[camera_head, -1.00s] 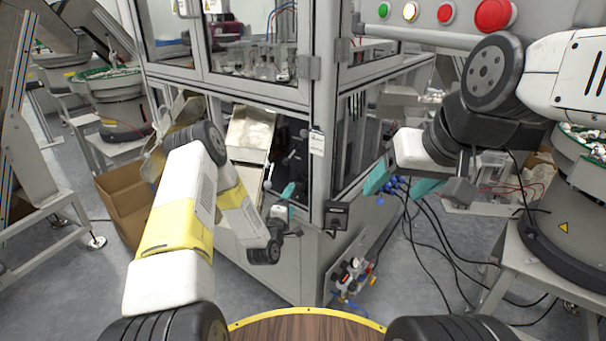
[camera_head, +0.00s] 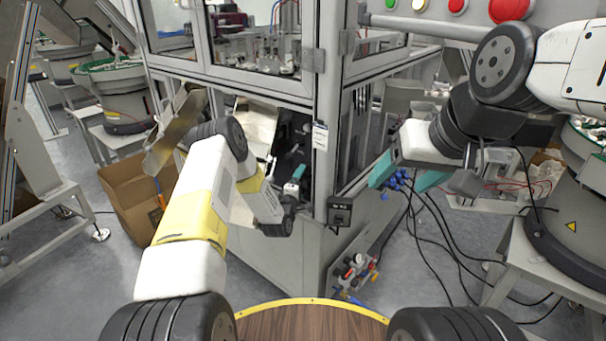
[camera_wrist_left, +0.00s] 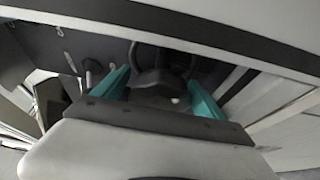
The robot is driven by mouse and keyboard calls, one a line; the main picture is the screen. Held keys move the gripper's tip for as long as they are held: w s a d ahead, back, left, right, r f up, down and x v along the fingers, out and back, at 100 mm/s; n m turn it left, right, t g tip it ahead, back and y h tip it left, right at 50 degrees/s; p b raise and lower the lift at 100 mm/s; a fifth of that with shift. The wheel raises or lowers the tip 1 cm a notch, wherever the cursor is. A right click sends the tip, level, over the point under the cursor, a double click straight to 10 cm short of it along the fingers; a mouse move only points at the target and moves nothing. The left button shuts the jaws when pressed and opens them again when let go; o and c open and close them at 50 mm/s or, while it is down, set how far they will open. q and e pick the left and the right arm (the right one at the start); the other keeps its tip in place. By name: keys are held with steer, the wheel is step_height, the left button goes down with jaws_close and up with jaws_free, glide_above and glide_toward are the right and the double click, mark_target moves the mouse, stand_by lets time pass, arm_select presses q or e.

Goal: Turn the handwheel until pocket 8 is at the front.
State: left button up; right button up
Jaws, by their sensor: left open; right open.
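In the left wrist view, a dark round part with a hub and curved rim, seemingly the handwheel (camera_wrist_left: 160,77), lies ahead between the teal fingers of my left gripper (camera_wrist_left: 158,84). The fingers are apart; I cannot tell whether they touch it. In the head view, my left gripper (camera_head: 298,178) is at the lower opening of the machine cabinet, partly hidden by its own arm. The handwheel is not clear there, and no pocket or pocket number can be read. My right gripper (camera_head: 398,184) is open and empty, in front of the cabinet's right side.
The cabinet's corner post (camera_head: 322,130) stands just right of my left gripper. A small dark box (camera_head: 340,212) is fixed below it. A cardboard box (camera_head: 135,200) stands on the floor at left.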

arm_select(q)
steer(key=c, duration=1.4)
steer(key=m+t, duration=0.1)
steer(key=m, duration=0.1)
steer(key=shift+r+m, duration=0.1)
steer(key=shift+m, duration=0.3)
steer(key=shift+s+r+m+t+h, duration=0.1)
steer(key=shift+m+t+h, duration=0.25)
steer(key=shift+m, duration=0.7)
steer(key=shift+r+m+t+h, duration=0.1)
steer(key=shift+m+t+h, duration=0.25)
steer(key=shift+m, duration=0.7)
steer(key=shift+m+h, duration=0.3)
steer(key=o, duration=1.4)
